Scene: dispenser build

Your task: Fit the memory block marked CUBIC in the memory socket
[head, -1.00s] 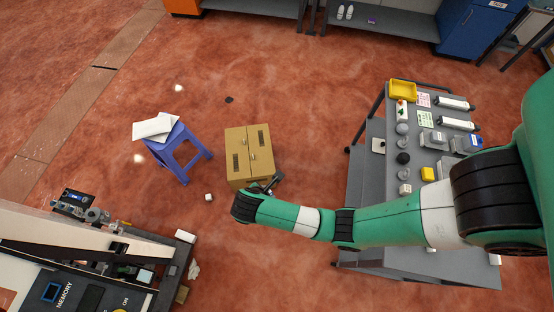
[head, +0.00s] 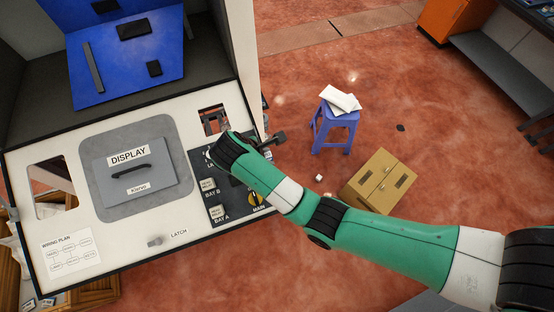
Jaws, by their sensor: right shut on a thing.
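My right gripper (head: 277,139) is at the upper right of the dispenser's dark control panel (head: 202,163), near the cabinet's right edge. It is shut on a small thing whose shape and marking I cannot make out. The panel shows BAY B, BAY A and MAIN labels. My wrist and forearm cover part of it. I cannot make out the memory socket or its label in this view. No block marked CUBIC is readable. My left gripper is out of view.
The DISPLAY cover (head: 142,172) with a black handle and the LATCH knob (head: 155,241) are on the white front. A square opening (head: 213,119) is above the control panel. A blue stool (head: 335,128) and a cardboard box (head: 379,180) stand on the floor to the right.

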